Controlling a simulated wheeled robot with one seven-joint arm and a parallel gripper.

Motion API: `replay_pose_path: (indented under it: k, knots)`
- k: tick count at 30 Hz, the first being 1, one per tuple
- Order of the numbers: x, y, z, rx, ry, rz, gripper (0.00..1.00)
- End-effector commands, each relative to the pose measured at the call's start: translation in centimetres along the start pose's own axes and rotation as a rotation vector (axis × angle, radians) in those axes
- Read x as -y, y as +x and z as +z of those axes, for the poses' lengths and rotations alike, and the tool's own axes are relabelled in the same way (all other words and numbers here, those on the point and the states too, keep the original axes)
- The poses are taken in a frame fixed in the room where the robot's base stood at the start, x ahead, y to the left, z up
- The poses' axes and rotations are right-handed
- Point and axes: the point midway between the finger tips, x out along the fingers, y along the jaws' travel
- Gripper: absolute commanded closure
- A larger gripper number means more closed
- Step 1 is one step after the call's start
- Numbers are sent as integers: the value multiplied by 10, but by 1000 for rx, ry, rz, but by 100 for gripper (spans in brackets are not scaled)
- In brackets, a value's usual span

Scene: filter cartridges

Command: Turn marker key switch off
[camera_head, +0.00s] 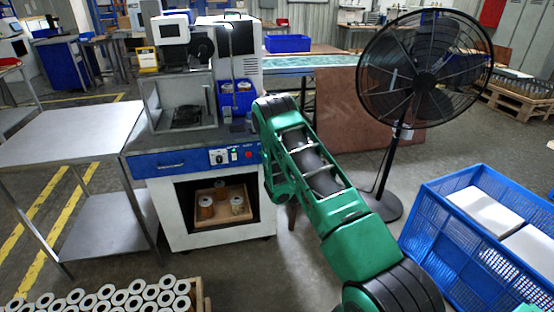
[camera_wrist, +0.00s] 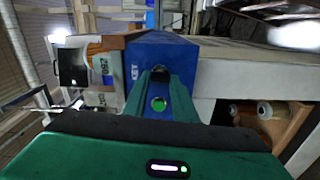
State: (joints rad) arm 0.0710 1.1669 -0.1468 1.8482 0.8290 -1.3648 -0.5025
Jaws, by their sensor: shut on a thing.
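The machine cabinet (camera_head: 215,235) has a blue front panel (camera_head: 190,162) with a dark knob on a white plate (camera_head: 218,157), a green button and a red button (camera_head: 249,155). In the wrist view my gripper (camera_wrist: 160,78) points at a blue face of the cabinet (camera_wrist: 170,50) and is shut at that face. A small dark piece, which looks like the marker key switch (camera_wrist: 160,72), shows at the fingertips. The fingers hide most of it, so its turn position cannot be told. In the head view my arm hides the gripper beside the cabinet's right side.
A wooden tray (camera_head: 225,214) with cartridges sits in the cabinet opening. A steel table (camera_head: 70,137) stands at left, a fan (camera_head: 424,82) at back right. A blue crate (camera_head: 450,250) with white boxes is at front right, and several cartridges (camera_head: 120,297) at front left.

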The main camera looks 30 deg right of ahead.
Motion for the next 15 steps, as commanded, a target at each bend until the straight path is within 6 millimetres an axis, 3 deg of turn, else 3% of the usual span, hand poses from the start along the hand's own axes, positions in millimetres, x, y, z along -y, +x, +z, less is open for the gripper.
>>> replay_pose_path:
  k: [15]
  knots:
    - [2,1,-7,-10,-122,1,97]
